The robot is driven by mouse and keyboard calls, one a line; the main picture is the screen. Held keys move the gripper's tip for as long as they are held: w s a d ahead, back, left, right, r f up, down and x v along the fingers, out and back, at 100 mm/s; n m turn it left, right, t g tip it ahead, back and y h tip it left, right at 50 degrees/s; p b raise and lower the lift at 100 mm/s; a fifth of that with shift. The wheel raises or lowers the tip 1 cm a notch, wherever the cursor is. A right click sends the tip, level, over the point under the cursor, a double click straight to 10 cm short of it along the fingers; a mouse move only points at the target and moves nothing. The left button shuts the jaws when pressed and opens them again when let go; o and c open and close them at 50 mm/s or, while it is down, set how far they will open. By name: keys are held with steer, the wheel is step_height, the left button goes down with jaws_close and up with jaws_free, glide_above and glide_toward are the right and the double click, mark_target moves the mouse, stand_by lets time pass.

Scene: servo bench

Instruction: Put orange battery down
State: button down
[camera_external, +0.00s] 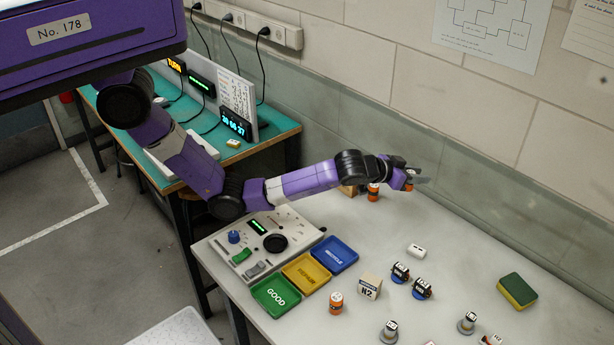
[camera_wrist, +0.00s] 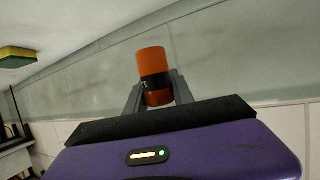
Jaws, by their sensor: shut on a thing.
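In the wrist view my gripper (camera_wrist: 158,92) is shut on the orange battery (camera_wrist: 152,62), a cylinder with a dark band. It sits between the two grey fingers, with the pale wall behind it. In the external view my gripper (camera_external: 412,178) is at the far side of the table near the wall, with a small part of the orange battery (camera_external: 409,187) showing at the fingers. It appears to be above the table (camera_external: 345,213). Another orange item (camera_external: 373,192) stands on the table below my wrist, and one more orange cylinder (camera_external: 336,303) stands near the trays.
A green tray (camera_external: 264,300) marked GOOD, a yellow tray (camera_external: 320,284) and a blue tray (camera_external: 350,262) lie beside a control panel (camera_external: 212,246). A box marked H2 (camera_external: 369,287), dark cylinders (camera_external: 400,273) and a sponge (camera_external: 517,290) stand right.

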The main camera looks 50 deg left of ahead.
step_height(320, 180, down, 12)
steer(key=shift+r, duration=0.1)
stand_by(0.4)
steer(key=c, duration=1.1)
jaws_free()
